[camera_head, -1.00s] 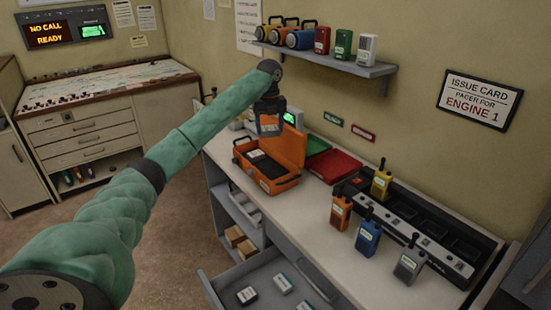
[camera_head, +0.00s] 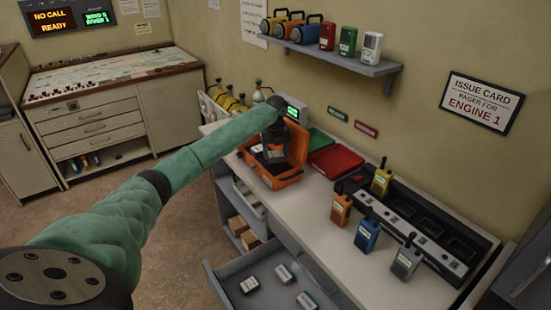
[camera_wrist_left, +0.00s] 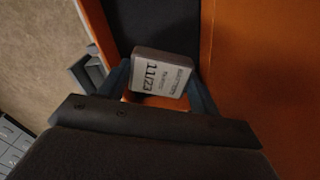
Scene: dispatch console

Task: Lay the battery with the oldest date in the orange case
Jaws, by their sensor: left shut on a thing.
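The open orange case (camera_head: 288,181) stands on the counter, with a dark lining. My left gripper (camera_head: 272,156) is at the case opening, shut on a battery. In the left wrist view the battery (camera_wrist_left: 163,72) is a small grey block with a white label reading 11/23, held between the fingers (camera_wrist_left: 160,90) over the dark lining and orange wall (camera_wrist_left: 250,60). I cannot tell whether it touches the lining. Other batteries lie in the open drawer (camera_head: 231,293): one at the left (camera_head: 249,285), one behind (camera_head: 284,273), one in front (camera_head: 307,301). Their labels are too small to read.
A red tray (camera_head: 336,162) lies right of the case. Several radios stand along the counter, including orange (camera_head: 341,210), blue (camera_head: 367,235) and grey (camera_head: 406,262), beside a long black charger (camera_head: 425,232). A shelf (camera_head: 335,56) hangs above. The front counter is clear.

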